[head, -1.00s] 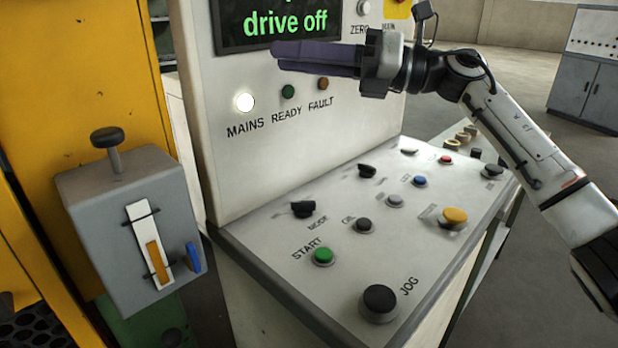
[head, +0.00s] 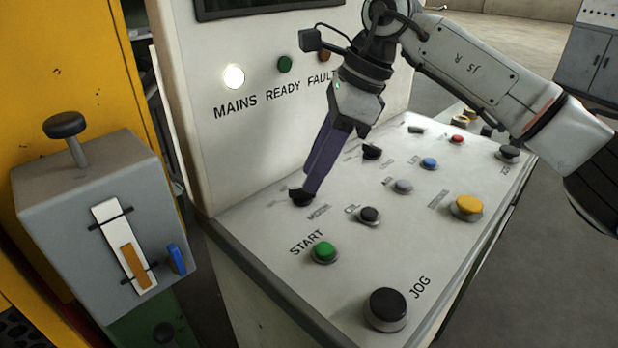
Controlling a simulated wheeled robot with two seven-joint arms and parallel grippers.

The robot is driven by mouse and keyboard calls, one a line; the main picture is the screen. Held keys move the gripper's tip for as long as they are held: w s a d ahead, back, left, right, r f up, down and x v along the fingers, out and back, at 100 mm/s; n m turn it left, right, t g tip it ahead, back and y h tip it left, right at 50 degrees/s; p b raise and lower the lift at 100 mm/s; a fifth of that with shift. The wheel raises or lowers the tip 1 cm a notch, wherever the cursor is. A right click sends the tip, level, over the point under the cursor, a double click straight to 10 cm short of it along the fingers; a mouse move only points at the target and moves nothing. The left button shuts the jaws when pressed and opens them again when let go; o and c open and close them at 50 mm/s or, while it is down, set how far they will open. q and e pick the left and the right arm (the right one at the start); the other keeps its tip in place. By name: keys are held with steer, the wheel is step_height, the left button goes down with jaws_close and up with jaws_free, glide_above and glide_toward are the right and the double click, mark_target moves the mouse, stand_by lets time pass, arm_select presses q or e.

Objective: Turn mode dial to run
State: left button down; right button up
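The mode dial (head: 299,197) is a small black knob on the sloping white console (head: 262,232), behind the green START button. The printed MODE label stands beside it. My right gripper (head: 306,192) points down with its purple fingers at the dial and partly covers it. The fingertips look close to or touching the dial. The two fingers overlap in this view, so I cannot tell whether they are shut on it. My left gripper is out of view.
Near the dial are the green START button (head: 324,251), a black button (head: 369,215) and a second dark knob (head: 371,152). The large JOG button (head: 386,308) is at the front, the yellow button (head: 466,207) to the right. A grey lever box (head: 92,222) stands left of the console.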

mark_target(302, 193)
steer(key=shift+x, duration=1.35)
steer(key=shift+a, duration=0.1)
jaws_close()
